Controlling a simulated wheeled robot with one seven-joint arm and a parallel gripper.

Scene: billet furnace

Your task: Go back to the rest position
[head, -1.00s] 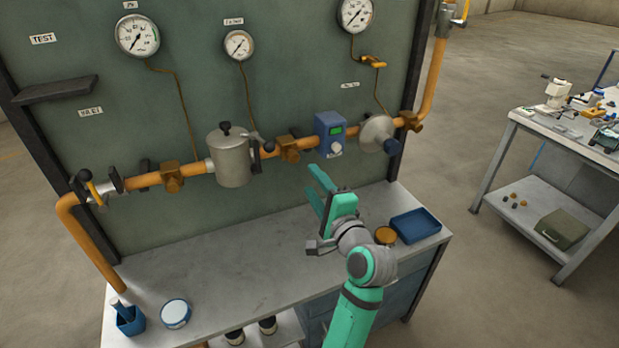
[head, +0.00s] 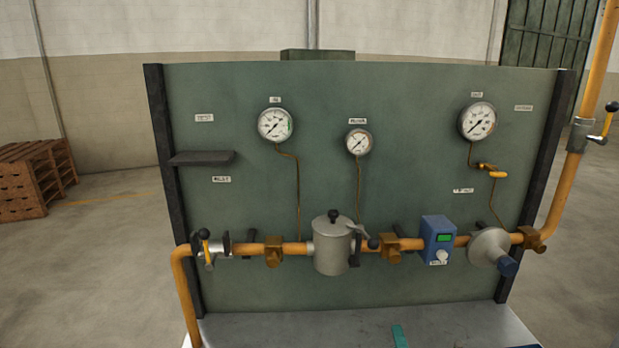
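Only a small teal tip of my gripper (head: 399,337) shows, at the bottom edge of the head view, over the bench top. The rest of my gripper and arm is below the picture, so I cannot see whether it is open or shut. The green panel (head: 250,90) stands upright behind the bench. The orange pipe (head: 294,249) runs across it, with a grey canister (head: 332,252), a blue box with a green display (head: 438,243) and a grey round fitting with a blue end (head: 490,248).
The grey bench top (head: 290,328) shows only along its back part and looks clear there. Three gauges, including the left one (head: 275,125), sit on the panel. A dark shelf (head: 202,158) juts out at left. Wooden crates (head: 33,180) stand on the floor at far left.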

